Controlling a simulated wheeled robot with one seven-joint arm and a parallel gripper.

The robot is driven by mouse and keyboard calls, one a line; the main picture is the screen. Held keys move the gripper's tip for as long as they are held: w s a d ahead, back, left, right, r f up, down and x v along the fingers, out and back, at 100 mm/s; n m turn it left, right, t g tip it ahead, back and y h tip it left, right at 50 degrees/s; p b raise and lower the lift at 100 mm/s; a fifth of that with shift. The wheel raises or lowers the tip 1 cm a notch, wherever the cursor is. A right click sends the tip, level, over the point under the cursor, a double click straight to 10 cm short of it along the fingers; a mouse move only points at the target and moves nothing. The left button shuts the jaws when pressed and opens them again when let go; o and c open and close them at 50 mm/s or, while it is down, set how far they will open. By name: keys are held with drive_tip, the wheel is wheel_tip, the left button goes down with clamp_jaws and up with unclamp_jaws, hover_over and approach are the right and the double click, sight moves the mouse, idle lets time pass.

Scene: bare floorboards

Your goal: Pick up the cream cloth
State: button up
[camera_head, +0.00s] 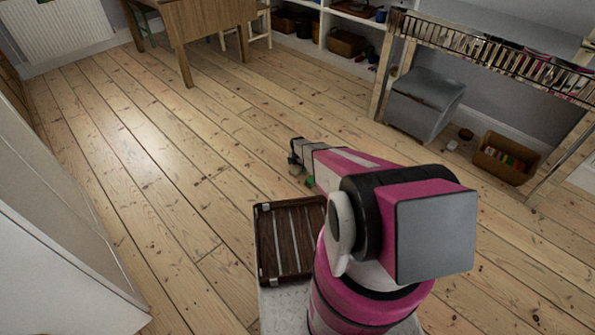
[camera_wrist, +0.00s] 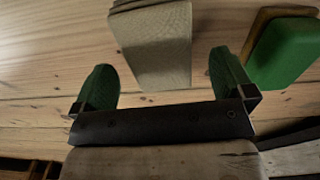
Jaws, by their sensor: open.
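The cream cloth (camera_wrist: 158,45) appears in the wrist view as a beige, folded, block-like thing with a woven face, at the top middle. My gripper (camera_wrist: 165,85) is open, with its green-tipped fingers apart. The cloth's near end lies in line with the gap between the fingers, and I see no finger closed on it. Whether it touches either finger I cannot tell. In the head view my gripper (camera_head: 295,157) is low over the floorboards, and I cannot make out the cloth there.
A green and brown block (camera_wrist: 285,50) lies close right of the gripper in the wrist view. A dark slatted tray (camera_head: 268,245) is beside my arm. A grey bin (camera_head: 422,103) and a brown basket (camera_head: 505,158) stand right. A wooden table (camera_head: 207,22) is at the back. Left floor is clear.

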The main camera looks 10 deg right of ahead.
wheel_tip(320, 180, down, 3)
drive_tip(key=shift+w+r, duration=0.1)
drive_tip(key=c, duration=1)
drive_tip(key=shift+r, duration=0.5)
wheel_tip(320, 180, up, 4)
drive_tip(key=shift+f, duration=0.2)
drive_tip(key=s+a+r, duration=0.6)
drive_tip(key=s+a, duration=0.1)
drive_tip(key=a, duration=0.2)
drive_tip(key=shift+s+r, duration=0.15)
drive_tip(key=shift+r, duration=0.05)
drive_tip(key=shift+a, duration=0.1)
